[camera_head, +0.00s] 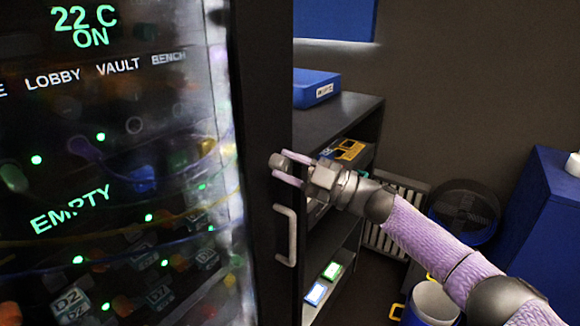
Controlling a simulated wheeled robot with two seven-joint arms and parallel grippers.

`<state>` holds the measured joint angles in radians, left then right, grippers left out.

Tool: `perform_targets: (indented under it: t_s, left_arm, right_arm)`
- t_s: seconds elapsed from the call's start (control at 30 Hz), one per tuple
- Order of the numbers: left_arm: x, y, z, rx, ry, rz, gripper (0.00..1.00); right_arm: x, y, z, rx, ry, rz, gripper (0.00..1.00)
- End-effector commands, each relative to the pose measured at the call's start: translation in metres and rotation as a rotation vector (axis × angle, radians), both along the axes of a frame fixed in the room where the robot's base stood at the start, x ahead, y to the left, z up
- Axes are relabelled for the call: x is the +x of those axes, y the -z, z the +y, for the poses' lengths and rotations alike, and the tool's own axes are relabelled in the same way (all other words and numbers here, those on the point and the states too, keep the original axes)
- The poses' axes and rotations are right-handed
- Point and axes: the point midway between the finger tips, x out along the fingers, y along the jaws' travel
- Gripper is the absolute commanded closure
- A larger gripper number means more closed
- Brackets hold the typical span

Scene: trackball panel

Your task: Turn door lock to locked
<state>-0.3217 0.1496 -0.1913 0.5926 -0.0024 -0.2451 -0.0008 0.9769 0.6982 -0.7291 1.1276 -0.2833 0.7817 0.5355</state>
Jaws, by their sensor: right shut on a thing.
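The door lock (277,161) is a small grey knob on the dark door frame (262,60), just above a pale handle (285,236). My right gripper (288,168) reaches in from the right, its two pale purple fingers closed around the knob. The fingers and gripper body cover part of the lock, so its exact turned position cannot be told. My left gripper is not in view.
A glass panel with green glowing text (75,205) fills the left. A dark shelf (345,120) holding a blue box (316,88) stands behind the gripper. A fan (464,212), blue cabinet (545,235) and bucket (434,302) are at the right.

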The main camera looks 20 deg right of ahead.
Motion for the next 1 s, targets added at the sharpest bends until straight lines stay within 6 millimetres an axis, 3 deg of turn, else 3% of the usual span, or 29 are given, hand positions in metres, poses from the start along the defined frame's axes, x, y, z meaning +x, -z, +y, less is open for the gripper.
perform_targets:
  t_s: [0.03,0.2,0.5,0.8,1.0]
  left_arm:
    - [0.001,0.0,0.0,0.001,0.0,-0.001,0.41]
    - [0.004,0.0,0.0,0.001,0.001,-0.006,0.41]
    - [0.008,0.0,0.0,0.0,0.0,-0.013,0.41]
    - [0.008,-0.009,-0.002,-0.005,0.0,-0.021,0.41]
    - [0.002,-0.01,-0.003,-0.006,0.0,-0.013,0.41]
  right_arm:
    - [0.0,0.001,0.0,-0.002,0.0,0.0,0.56]
    - [0.0,0.0,0.0,0.0,0.001,0.001,0.25]
    - [-0.003,0.002,-0.004,0.0,0.001,0.002,0.25]
    - [-0.042,0.02,-0.06,-0.001,0.002,0.004,0.25]
    - [-0.055,0.027,-0.077,0.0,0.0,0.001,0.25]
